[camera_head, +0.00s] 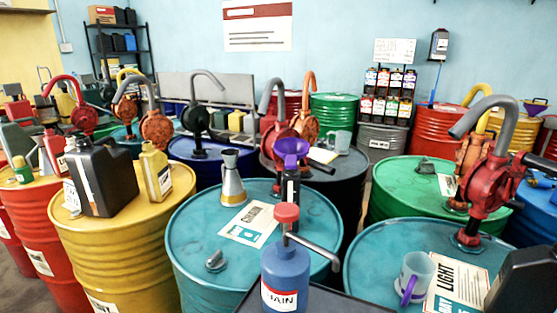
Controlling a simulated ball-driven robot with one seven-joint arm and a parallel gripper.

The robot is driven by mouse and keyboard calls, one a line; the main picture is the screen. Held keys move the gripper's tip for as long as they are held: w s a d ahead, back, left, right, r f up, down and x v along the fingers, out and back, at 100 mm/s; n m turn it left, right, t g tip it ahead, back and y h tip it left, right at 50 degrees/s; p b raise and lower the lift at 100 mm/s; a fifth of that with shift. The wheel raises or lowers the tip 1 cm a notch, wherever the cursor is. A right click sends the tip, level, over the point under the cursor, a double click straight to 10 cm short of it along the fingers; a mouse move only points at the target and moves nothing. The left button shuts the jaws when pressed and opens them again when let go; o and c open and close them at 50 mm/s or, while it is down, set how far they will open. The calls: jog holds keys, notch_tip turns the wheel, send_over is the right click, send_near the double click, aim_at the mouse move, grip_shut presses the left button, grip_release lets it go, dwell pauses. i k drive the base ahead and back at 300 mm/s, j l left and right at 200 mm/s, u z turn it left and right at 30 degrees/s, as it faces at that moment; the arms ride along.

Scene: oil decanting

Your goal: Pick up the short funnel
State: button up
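A purple funnel (291,149) with a wide mouth stands upright at the top of a slim dark bottle (291,187), near the far right edge of a teal drum (190,225). Its lower end is hidden, and I cannot tell how deep it sits in the bottle. A metal flared vessel (232,181) stands on the same drum, to the left of the purple funnel; it looks like a measure or funnel. I cannot tell for sure which is the short funnel. My gripper is not in view.
A blue pump bottle (286,275) with a red top and sideways spout stands in front. A label sheet (250,224) and small metal fitting (215,262) lie on the teal drum. A drum at right carries a red hand pump (487,188) and a mug (416,275).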

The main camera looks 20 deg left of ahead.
aim_at(291, 151)
jog(key=i+j, duration=0.1)
jog(key=j, duration=0.35)
jog(key=j+u, duration=0.1)
jog(key=j, duration=0.3)
jog(key=i+j, duration=0.15)
jog(key=j, duration=0.25)
jog(key=i+j+u, duration=0.15)
jog(key=j, duration=0.7)
jog(key=i+j+u, duration=0.1)
jog(key=j, duration=0.3)
jog(key=i, duration=0.05)
